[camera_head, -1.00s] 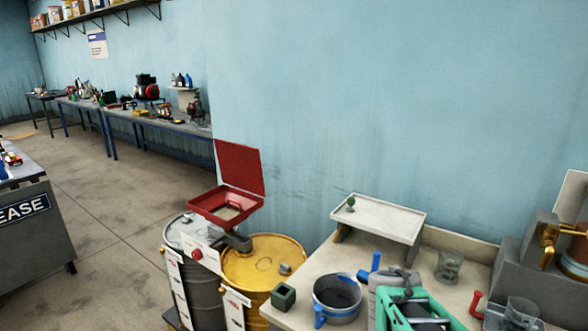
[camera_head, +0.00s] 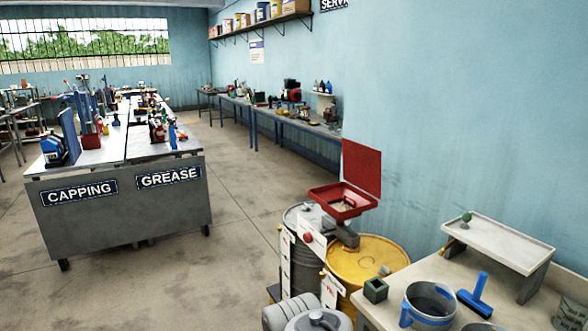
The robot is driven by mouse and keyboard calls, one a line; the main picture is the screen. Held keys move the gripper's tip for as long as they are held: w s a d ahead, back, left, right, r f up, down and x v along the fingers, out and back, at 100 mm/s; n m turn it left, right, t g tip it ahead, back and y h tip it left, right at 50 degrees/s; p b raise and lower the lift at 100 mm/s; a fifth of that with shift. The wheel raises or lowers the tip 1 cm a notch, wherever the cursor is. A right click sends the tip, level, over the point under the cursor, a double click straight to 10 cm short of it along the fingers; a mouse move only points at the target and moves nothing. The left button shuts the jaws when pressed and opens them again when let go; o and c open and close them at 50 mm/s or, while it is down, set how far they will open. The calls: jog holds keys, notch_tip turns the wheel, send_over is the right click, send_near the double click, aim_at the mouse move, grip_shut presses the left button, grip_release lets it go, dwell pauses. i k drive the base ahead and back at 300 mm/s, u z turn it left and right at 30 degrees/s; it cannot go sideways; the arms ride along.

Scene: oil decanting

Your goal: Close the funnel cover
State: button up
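The funnel (camera_head: 341,201) is a shallow red square tray on top of the drums at right of centre. Its red cover (camera_head: 361,168) stands raised, nearly upright, along the funnel's back right edge, so the funnel is open. The funnel sits over a grey drum (camera_head: 305,264) and next to a yellow drum (camera_head: 372,262). I cannot tell which drum it feeds. My gripper is not in view. A grey rounded shape at the bottom edge, in front of the drums, looks like part of my arm.
A bench (camera_head: 388,302) at lower right holds a grey-blue bucket (camera_head: 430,303), a small dark green box (camera_head: 376,290), a blue T-shaped tool (camera_head: 476,294) and a white raised tray (camera_head: 500,243). A grey cart (camera_head: 120,210) stands left. The floor between cart and drums is clear.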

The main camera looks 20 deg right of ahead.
aim_at(361, 164)
jog(key=u, duration=0.05)
jog(key=i, duration=6.05)
jog(key=z, duration=2.9)
jog(key=i, duration=2.35)
jog(key=z, duration=2.95)
